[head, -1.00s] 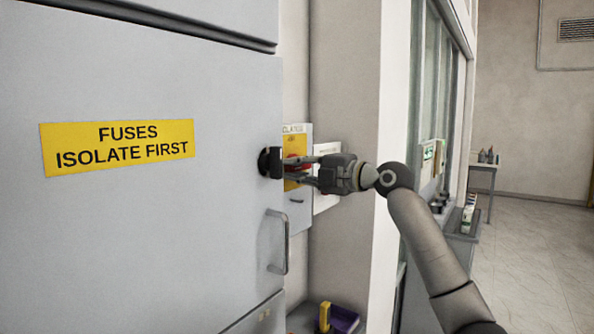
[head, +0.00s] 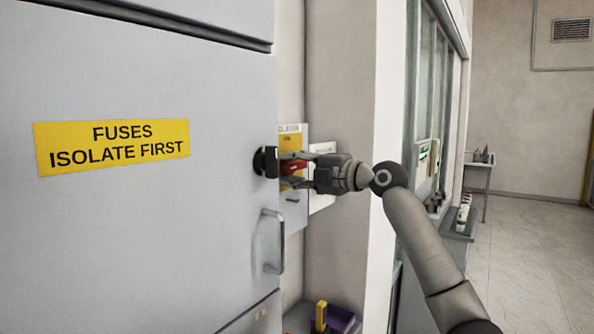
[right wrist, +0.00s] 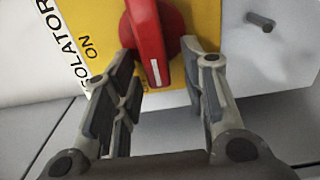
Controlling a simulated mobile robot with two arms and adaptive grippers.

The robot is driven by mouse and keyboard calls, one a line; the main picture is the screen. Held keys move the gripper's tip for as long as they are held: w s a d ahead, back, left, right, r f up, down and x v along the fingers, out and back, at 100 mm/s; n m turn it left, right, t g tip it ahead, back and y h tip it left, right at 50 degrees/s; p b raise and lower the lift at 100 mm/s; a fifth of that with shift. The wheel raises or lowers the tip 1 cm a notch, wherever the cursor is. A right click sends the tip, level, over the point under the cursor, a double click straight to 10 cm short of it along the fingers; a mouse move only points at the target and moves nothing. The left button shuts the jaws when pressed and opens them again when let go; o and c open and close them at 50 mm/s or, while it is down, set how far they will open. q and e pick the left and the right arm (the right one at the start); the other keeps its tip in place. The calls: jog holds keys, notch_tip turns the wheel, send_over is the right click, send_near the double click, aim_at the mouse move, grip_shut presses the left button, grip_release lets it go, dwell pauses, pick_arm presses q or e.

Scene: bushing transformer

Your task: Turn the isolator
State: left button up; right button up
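The isolator is a red rotary handle (right wrist: 148,42) on a yellow plate (right wrist: 102,22) marked ISOLATOR and ON. In the right wrist view the handle points down, tilted slightly, and its lower end lies between the fingertips of my right gripper (right wrist: 163,75). Gaps show on both sides, so the fingers are open around it. In the head view the red handle (head: 293,167) shows between the fingers of my right gripper (head: 298,169), beside the cabinet edge. My left gripper is not in view.
A grey cabinet door with a yellow FUSES ISOLATE FIRST label (head: 112,146) fills the left. Its black knob (head: 264,161) and bar handle (head: 274,241) stick out near the gripper. A purple bin (head: 338,319) is below. The floor (head: 535,260) at right is clear.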

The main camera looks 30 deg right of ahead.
jog(key=v, duration=1.2)
jog(key=shift+a, duration=0.1)
